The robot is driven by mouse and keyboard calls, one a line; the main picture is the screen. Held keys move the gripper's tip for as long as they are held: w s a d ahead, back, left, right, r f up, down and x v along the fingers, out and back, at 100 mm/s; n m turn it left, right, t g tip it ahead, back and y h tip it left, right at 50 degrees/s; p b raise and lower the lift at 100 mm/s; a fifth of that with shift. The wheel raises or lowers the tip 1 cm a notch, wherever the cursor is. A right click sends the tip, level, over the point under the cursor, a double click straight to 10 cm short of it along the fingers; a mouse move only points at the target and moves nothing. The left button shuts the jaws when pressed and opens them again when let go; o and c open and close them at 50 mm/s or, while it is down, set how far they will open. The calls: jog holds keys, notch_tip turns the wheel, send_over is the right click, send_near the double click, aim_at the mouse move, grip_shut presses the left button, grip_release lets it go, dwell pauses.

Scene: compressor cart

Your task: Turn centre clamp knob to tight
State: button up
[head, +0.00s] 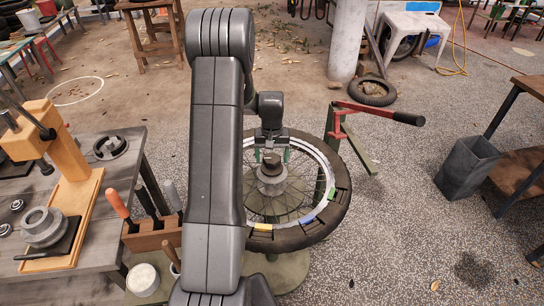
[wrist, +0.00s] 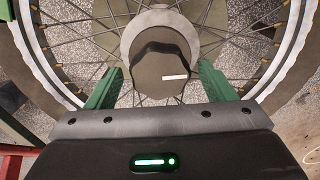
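The centre clamp knob (wrist: 162,68) is dark, lobed, with a short white mark on its right side. It sits on a round grey hub plate (wrist: 140,33) in the middle of a spoked wheel (head: 334,203). In the head view the knob (head: 271,163) shows just below my gripper (head: 269,157). In the wrist view my gripper (wrist: 158,88) has its two green fingers apart, one on each side of the knob's near part. Gaps show between the fingers and the knob. My arm hides the wheel's left part in the head view.
A red-handled lever (head: 380,112) on a green stand rises right of the wheel. A workbench (head: 105,200) with a wooden press (head: 70,165) and a tool block (head: 152,236) stands left. A dark bin (head: 466,168) stands right, with open floor between.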

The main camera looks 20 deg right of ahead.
aim_at(272, 158)
notch_tip(272, 158, up, 14)
dwell(0.6)
jog(key=shift+f, duration=0.1)
notch_tip(272, 158, down, 14)
jog(key=shift+n, duration=0.6)
dwell(0.6)
